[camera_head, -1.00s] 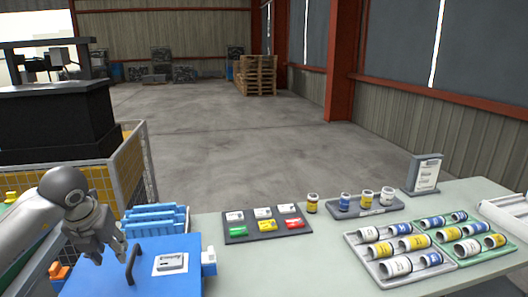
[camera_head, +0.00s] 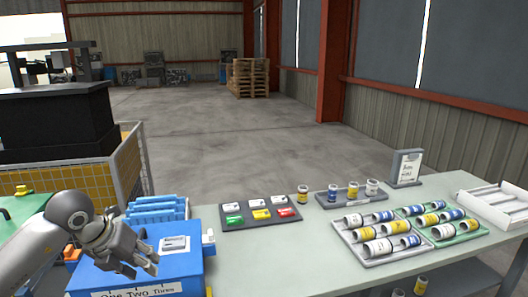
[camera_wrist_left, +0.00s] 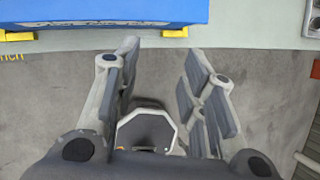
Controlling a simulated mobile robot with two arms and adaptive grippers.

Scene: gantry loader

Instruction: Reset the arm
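My left gripper (camera_head: 150,266) reaches in from the left of the head view and overlaps the front left part of a blue box (camera_head: 190,268). In the left wrist view its fingers (camera_wrist_left: 163,58) are spread apart, with nothing between them. The blue box's labelled front edge (camera_wrist_left: 110,14) shows beyond the fingertips there, apart from them. The box has a white label with a grey shape on its top and "One Two Three" on its front. The gripper hides part of the box's top. My right gripper is not in view.
The grey-green table (camera_head: 320,245) carries a dark tray (camera_head: 262,224) of coloured pieces, a jar rack (camera_head: 352,203), grey and green trays of cylinders, a sign (camera_head: 406,168) and a white slotted tray (camera_head: 497,204). A yellow mesh cage (camera_head: 128,165) stands at left. Floor beyond is open.

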